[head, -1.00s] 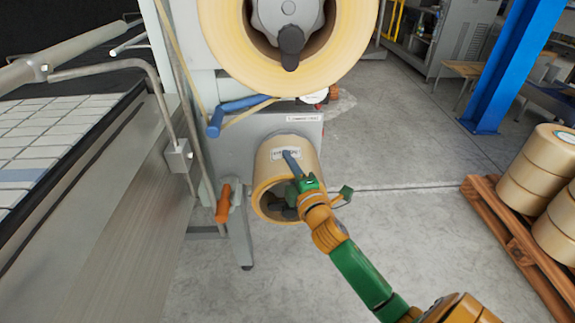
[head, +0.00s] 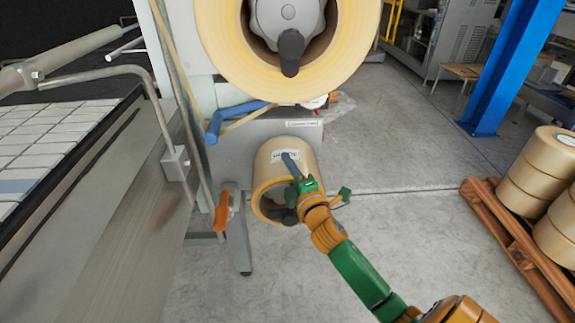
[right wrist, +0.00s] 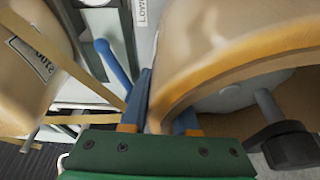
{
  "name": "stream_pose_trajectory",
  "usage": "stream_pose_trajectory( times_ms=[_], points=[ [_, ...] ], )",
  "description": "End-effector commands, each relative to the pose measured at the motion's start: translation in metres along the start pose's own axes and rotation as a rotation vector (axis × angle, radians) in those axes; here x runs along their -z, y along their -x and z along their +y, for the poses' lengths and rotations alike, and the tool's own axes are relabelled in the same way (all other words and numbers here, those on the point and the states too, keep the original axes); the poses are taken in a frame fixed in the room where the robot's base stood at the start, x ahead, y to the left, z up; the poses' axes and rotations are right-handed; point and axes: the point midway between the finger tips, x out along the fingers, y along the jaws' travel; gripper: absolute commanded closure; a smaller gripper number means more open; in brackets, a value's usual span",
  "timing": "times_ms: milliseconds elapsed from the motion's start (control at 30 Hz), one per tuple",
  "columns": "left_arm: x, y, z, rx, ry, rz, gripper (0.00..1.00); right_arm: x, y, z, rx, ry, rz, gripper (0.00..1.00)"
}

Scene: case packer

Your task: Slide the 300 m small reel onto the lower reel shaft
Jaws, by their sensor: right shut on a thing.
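The small reel (head: 268,178), tan with a white label on its upper side, is low on the machine's front, below the large upper reel. My right gripper (head: 291,166) is shut on its wall, one finger on the outer side and one inside the bore. In the right wrist view the reel (right wrist: 230,50) passes between the fingers (right wrist: 160,112). The lower reel shaft's grey hub with a black knob (right wrist: 290,148) shows inside the bore. The reel surrounds at least part of the hub; how far on it is cannot be told. My left gripper is out of view.
The large upper reel (head: 222,62) sits above on its own hub. A blue roller (head: 232,113) and an orange handle (head: 221,211) are close by on the left. A conveyor (head: 95,210) fills the left. A pallet (head: 520,248) with stacked reels is on the right; floor between is clear.

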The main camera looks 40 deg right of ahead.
Motion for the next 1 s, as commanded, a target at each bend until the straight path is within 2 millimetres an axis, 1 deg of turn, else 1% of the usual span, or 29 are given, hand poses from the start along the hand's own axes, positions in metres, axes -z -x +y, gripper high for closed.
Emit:
stream_pose_trajectory(
  times_ms=[167,200,267,300,333,533,567,667,767,900,1000],
  points=[
    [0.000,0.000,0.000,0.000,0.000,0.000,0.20,0.000,0.000,0.002,-0.006,0.001,0.001,1.00],
    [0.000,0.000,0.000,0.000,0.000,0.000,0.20,0.000,0.000,0.002,-0.006,0.001,0.002,0.67],
    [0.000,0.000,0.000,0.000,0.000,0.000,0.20,0.000,0.000,0.002,-0.006,0.001,0.002,0.51],
    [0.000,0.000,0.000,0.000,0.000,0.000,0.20,0.000,0.000,0.002,-0.005,0.001,0.001,0.40],
    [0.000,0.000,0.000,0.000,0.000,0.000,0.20,0.000,0.000,0.002,-0.004,0.001,0.001,0.37],
    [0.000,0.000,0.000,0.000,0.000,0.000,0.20,0.000,0.000,0.001,-0.002,0.001,0.000,0.37],
    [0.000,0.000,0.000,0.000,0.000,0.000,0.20,-0.001,0.000,-0.003,0.006,0.000,-0.002,0.37],
    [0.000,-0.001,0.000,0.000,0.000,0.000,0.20,0.000,0.004,-0.003,0.006,0.000,-0.002,0.37],
    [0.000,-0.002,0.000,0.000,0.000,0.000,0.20,0.000,0.018,-0.003,0.005,0.000,0.000,0.37],
    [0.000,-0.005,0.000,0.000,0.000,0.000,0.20,0.000,0.043,-0.003,0.003,0.001,0.000,0.37],
    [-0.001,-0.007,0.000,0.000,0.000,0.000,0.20,0.000,0.058,-0.002,0.001,0.001,0.000,0.37]
  ],
)
